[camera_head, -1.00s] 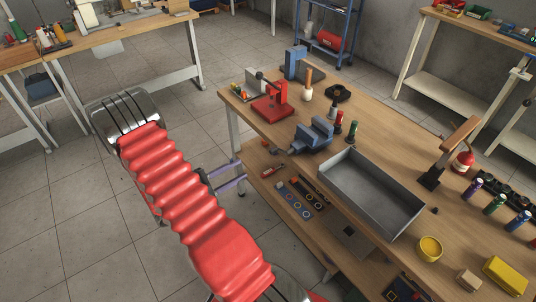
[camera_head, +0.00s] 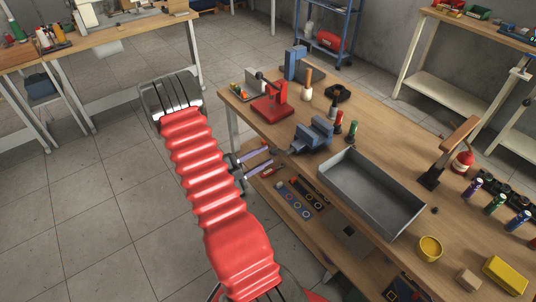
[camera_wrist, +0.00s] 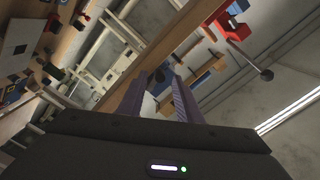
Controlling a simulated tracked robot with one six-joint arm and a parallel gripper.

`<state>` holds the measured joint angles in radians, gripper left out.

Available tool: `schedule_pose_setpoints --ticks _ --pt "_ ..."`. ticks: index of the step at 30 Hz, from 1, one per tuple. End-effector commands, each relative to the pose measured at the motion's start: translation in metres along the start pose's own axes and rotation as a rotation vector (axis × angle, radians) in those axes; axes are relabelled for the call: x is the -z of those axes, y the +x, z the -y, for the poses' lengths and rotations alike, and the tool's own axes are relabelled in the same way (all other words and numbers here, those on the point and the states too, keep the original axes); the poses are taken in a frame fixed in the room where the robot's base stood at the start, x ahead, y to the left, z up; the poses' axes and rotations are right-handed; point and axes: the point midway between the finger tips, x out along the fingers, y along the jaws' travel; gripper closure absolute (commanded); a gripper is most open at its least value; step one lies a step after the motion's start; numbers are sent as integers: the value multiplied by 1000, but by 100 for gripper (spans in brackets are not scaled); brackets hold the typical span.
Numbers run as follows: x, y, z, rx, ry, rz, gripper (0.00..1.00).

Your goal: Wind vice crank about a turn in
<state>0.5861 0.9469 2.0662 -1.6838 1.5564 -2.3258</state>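The blue vice (camera_head: 314,134) stands on the wooden workbench near its front left edge. Its crank is too small to make out clearly; it would be on the side facing my gripper. My gripper (camera_head: 256,161) is at the bench's front edge, left of the vice and apart from its body. Its two purple fingers are spread with a gap between them and point toward the vice. In the wrist view my gripper (camera_wrist: 158,92) also shows open, with no held thing visible between the fingers. I cannot identify the vice or crank in that view.
A red press (camera_head: 272,100) stands behind the vice and a grey metal tray (camera_head: 372,192) lies to its right. Small bottles (camera_head: 352,129) stand close to the vice. A lower shelf (camera_head: 320,222) holds tools. The floor left of my arm is free.

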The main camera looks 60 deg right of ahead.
Motion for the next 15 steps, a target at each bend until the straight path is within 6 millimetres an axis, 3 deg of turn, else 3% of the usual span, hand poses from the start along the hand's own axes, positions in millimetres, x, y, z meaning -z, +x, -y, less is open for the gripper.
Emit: schedule_pose_setpoints --ticks 6,15 --pt "0 23 0 0 0 -1 68" --pt "0 28 0 0 0 1 68"
